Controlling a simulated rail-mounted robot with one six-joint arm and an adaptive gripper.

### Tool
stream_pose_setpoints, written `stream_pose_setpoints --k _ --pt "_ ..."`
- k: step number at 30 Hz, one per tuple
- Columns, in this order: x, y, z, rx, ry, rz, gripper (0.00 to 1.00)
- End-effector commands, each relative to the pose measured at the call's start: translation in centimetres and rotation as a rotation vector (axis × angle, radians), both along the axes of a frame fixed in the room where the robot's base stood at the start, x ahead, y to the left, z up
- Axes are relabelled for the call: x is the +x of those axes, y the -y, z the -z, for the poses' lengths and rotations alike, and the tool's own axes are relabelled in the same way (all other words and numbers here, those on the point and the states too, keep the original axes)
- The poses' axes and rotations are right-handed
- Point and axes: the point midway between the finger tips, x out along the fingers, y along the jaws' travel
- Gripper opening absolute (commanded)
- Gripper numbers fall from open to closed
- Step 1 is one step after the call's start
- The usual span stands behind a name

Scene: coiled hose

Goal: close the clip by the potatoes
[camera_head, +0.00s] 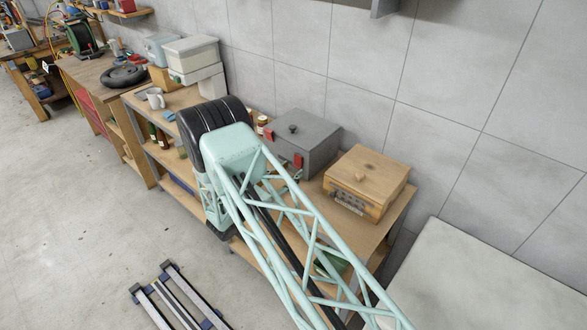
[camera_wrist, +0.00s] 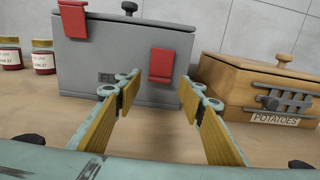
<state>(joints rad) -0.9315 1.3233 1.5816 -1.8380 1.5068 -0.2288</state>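A grey metal box (camera_wrist: 115,65) with a knobbed lid stands ahead in the wrist view; it also shows in the head view (camera_head: 305,146). Its front carries two red clips. The left clip (camera_wrist: 74,43) sits high, reaching the lid's edge. The right clip (camera_wrist: 161,66), nearer the potatoes box, sits lower on the front, below the lid's edge; its exact tilt is hard to tell. The wooden box (camera_wrist: 262,90) labelled POTATOES stands to the right. My gripper (camera_wrist: 157,88) is open and empty, its fingers apart in front of the grey box below the right clip.
A tiled wall is behind. My arm hides part of the bench in the head view.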

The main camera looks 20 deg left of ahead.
Motion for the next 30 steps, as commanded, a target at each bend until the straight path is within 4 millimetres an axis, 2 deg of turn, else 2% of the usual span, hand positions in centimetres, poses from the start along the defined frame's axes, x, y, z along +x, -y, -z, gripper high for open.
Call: stream_pose_setpoints --k 7,20,28,30 --pt "1.9 0.7 -0.1 0.001 0.0 0.0 0.36" --pt "2.3 0.8 0.0 0.001 0.0 -0.001 0.36" --pt "2.3 0.8 0.0 0.001 0.0 -0.001 0.14" --pt "2.3 0.9 0.0 0.0 0.0 -0.001 0.12"
